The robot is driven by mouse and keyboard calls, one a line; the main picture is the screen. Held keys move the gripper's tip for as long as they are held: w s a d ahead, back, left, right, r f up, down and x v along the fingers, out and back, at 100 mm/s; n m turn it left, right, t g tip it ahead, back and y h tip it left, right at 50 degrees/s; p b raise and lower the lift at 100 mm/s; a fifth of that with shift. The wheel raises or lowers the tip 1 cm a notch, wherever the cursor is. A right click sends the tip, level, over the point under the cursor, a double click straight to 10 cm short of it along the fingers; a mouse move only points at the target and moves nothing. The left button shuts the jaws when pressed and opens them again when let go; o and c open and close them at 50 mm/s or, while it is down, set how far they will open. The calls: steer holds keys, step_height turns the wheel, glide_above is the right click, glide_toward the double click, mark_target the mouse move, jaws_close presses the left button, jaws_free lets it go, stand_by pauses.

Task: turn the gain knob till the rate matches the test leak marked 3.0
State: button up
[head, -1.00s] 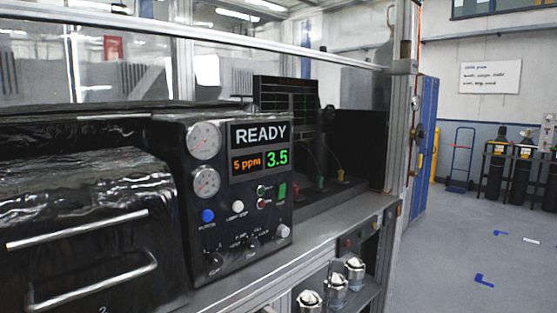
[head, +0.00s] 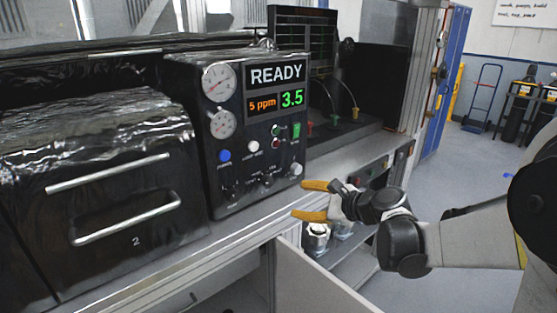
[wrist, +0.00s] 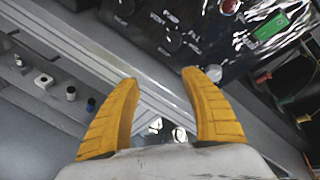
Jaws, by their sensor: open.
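The black control panel (head: 240,205) shows READY, 5 ppm in orange and 3.5 in green on its display (head: 277,90). Dark knobs (head: 232,188) line its lower part, and a pale knob (head: 296,169) sits at its lower right corner. The pale knob also shows in the wrist view (wrist: 214,72), just beyond the right fingertip. The labels are too small to tell which knob is gain. My gripper (head: 310,200) is open and empty, in front of and below the panel's right corner; its yellow fingers (wrist: 160,78) are spread. I cannot see a test leak marked 3.0.
Two gauges (head: 219,83), a blue button (head: 224,155) and a green switch (head: 296,130) are on the panel. A black-covered box with handles (head: 95,170) stands left. A metal bench edge (head: 255,236) runs below the panel, with shiny fittings (head: 318,236) on a shelf underneath.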

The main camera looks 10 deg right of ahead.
mark_target(299, 169)
steer(key=w+d+m+t+y+p, duration=0.15)
steer(key=w+d+m+t, duration=0.25)
steer(key=w+d+m, duration=0.5)
steer(key=shift+m, duration=0.3)
steer(key=x, duration=0.3)
steer(key=b+x, duration=0.1)
steer(key=x, duration=0.2)
steer(key=a+b+x, duration=0.1)
steer(key=x, duration=0.2)
steer(key=shift+a, duration=0.15)
jaws_close()
